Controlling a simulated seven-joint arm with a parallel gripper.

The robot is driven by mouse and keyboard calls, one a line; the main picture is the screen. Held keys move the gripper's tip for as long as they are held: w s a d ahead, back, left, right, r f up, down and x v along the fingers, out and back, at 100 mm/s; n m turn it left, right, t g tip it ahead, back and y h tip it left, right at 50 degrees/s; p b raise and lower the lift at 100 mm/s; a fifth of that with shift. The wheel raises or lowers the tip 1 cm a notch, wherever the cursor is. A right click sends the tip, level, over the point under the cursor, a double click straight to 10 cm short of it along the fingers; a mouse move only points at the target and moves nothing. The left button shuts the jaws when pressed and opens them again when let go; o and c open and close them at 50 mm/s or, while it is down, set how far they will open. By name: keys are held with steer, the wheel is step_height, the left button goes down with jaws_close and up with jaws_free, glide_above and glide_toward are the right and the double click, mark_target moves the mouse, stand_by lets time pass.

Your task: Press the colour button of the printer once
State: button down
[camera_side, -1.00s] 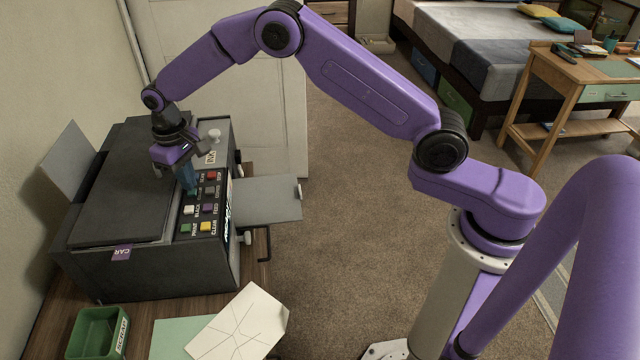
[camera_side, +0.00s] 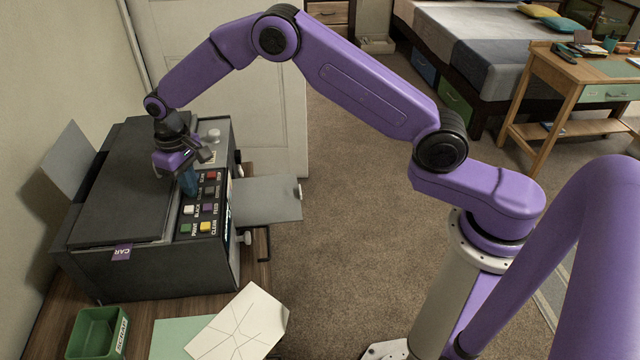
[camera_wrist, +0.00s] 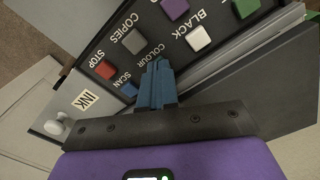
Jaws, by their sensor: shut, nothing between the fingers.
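The dark printer (camera_side: 110,265) has a sloped panel with several labelled buttons. My gripper (camera_side: 190,194) points down at this panel in the side view, its blue fingers together and empty. In the wrist view the fingertips (camera_wrist: 158,66) lie right below the COLOUR label (camera_wrist: 147,54). The colour button itself is hidden behind the fingers. I cannot tell whether the tips touch it. The blue scan button (camera_wrist: 130,88) is just left of the fingers. The white black-copy button (camera_wrist: 198,39) is up and to the right.
The red stop button (camera_wrist: 105,70) and grey copies button (camera_wrist: 133,42) are close by. A white ink knob (camera_side: 213,135) stands at the panel's far end. A grey tray (camera_side: 270,198) juts from the printer's right side. A green bin (camera_side: 90,335) and paper (camera_side: 240,330) lie in front.

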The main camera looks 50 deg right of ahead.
steer(key=shift+r, duration=3.5)
